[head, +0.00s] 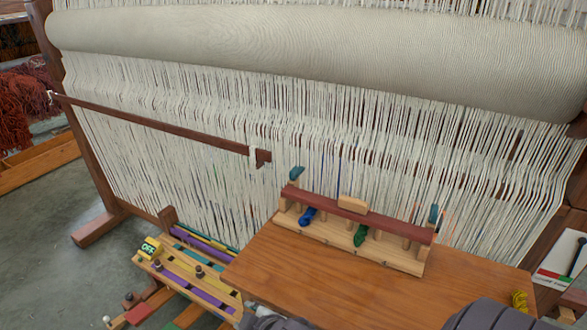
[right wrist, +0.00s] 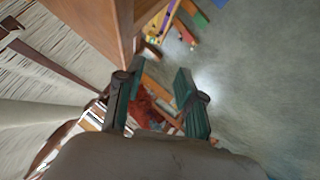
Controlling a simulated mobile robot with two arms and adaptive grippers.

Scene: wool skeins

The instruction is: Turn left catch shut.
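A wooden rack (head: 350,240) stands on the brown table (head: 330,290), with a dark red bar (head: 380,222) along its top. The left catch (head: 296,173) is a small teal piece at the bar's left end, standing up and slanted. The right catch (head: 434,214) is a similar teal piece at the other end, closer to upright. A blue skein (head: 307,216) and a green skein (head: 360,235) hang under the bar. My right gripper (right wrist: 158,76) is open and empty in the right wrist view, beside the table edge and over the floor. My left gripper is not in view.
A large loom with white warp threads (head: 200,110) rises behind the table. A slatted wooden frame (head: 190,270) with an "OFF" tag sits at lower left. A yellow skein (head: 519,300) lies at the table's right. The table front is mostly clear.

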